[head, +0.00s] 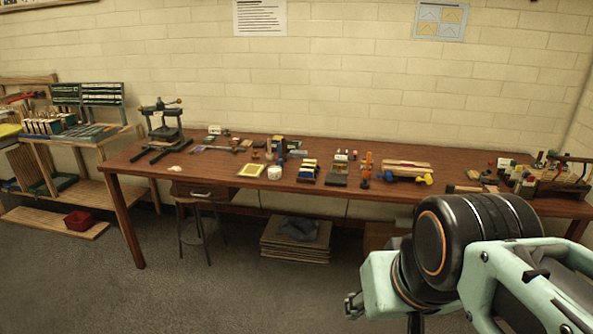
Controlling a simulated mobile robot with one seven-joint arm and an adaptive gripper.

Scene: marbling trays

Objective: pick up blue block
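A small blue upright piece (282,150) stands near the middle of the long wooden table (226,180). It may be the blue block, but it is too small to be sure. Another bluish item (277,169) lies just in front of it, beside a white tub (275,173). My gripper (352,305) shows only in part, low in the picture, beside my mint-green arm. It is well in front of the table and apart from everything on it. I cannot tell whether its fingers are open or shut.
A press (163,128) stands at the table's left end. Orange and yellow tools (366,170) crowd the middle right, with a rack (560,185) at the far right. A stool (199,215) and stacked boards (296,240) are below. Floor in front is clear.

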